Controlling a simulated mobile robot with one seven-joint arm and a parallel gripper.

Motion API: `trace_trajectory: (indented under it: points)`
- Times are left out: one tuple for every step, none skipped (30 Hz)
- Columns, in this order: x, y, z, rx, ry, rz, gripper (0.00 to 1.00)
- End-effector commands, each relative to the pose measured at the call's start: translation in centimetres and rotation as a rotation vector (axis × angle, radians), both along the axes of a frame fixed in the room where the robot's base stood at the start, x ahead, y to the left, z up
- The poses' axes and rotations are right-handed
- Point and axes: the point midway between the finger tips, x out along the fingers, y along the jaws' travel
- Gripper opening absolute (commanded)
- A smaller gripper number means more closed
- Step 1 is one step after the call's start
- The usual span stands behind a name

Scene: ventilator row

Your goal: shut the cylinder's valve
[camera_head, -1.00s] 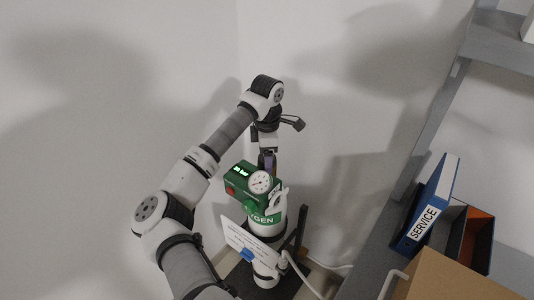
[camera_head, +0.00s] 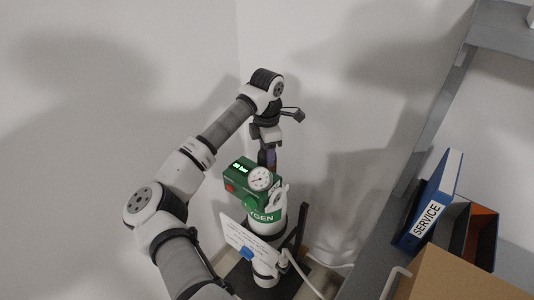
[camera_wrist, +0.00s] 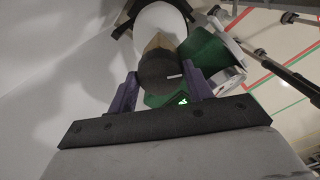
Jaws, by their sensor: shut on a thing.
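The white oxygen cylinder (camera_head: 265,235) stands upright in the corner, with a green label band and a green regulator block (camera_head: 241,172) with a round white gauge (camera_head: 260,178) on top. My gripper (camera_head: 268,158) reaches down just behind the block in the head view. In the wrist view its two purple fingers (camera_wrist: 164,88) are on either side of the dark round valve knob (camera_wrist: 158,70), shut on it. A short white mark shows on the knob's face. In the head view the knob is hidden by the regulator and my fingers.
A white sign (camera_head: 249,241) hangs at the cylinder's front, and a pale hose (camera_head: 303,277) runs off to the right. The wall (camera_head: 330,100) is close behind. To the right, a grey shelf (camera_head: 375,245) holds a blue SERVICE binder (camera_head: 432,205) and a cardboard box (camera_head: 460,278).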

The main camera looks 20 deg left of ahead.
Motion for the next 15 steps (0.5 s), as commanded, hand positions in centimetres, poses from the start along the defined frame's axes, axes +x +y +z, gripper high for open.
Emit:
trace_trajectory:
  points:
    - [-0.01,0.10,-0.26,0.003,-0.001,0.040,0.28]
    - [-0.01,0.13,-0.25,0.004,-0.001,0.068,0.28]
    - [0.00,0.12,-0.27,0.003,-0.001,0.105,0.28]
    - [0.00,0.11,-0.26,0.003,-0.001,0.134,0.28]
    - [0.01,0.13,-0.26,0.003,-0.001,0.163,0.28]
    - [0.00,0.11,-0.29,0.003,-0.001,0.202,0.28]
    - [0.00,0.11,-0.28,0.003,-0.001,0.230,0.28]
    - [0.00,0.13,-0.25,0.003,-0.001,0.259,0.28]
    - [0.00,0.12,-0.25,0.003,-0.001,0.297,0.28]
    - [-0.01,0.10,-0.25,0.003,-0.001,0.325,0.28]
    - [0.00,0.12,-0.24,0.004,-0.001,0.354,0.28]
    - [0.01,0.11,-0.24,0.004,-0.001,0.392,0.28]
    - [0.00,0.09,-0.26,0.003,-0.001,0.420,0.28]
    - [0.01,0.09,-0.26,0.003,-0.001,0.449,0.28]
    - [0.02,0.10,-0.22,0.004,-0.002,0.486,0.28]
